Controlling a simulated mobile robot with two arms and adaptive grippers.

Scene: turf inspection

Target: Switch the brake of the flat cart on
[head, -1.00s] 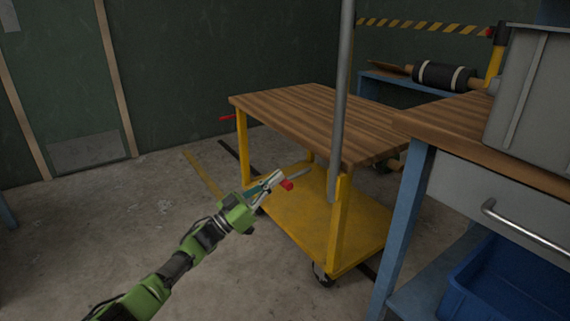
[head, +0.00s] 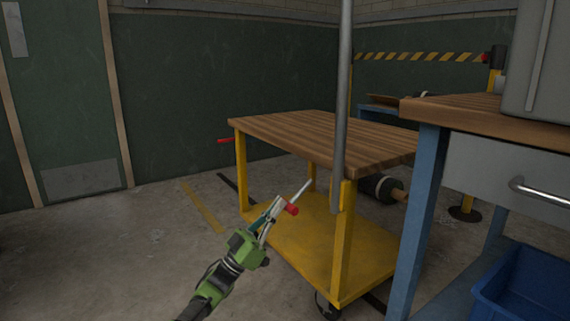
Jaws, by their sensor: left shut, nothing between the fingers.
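The flat cart has a wooden top (head: 310,132), a yellow lower deck (head: 300,238) and yellow legs. It stands in the middle of the head view. A red knob (head: 291,209) shows in front of the cart's near side, close to a thin grey bar (head: 303,188). I cannot tell how the knob and bar join the cart, or whether the brake is on. My left gripper (head: 272,212) is shut with nothing held, beside the red knob; I cannot tell whether they touch. My right gripper is out of view.
A grey upright pole (head: 343,90) stands in front of the cart. A blue-legged workbench (head: 415,225) and blue bin (head: 530,285) are at the right. A red handle (head: 226,140) sticks out left of the cart. The floor (head: 110,240) at left is clear.

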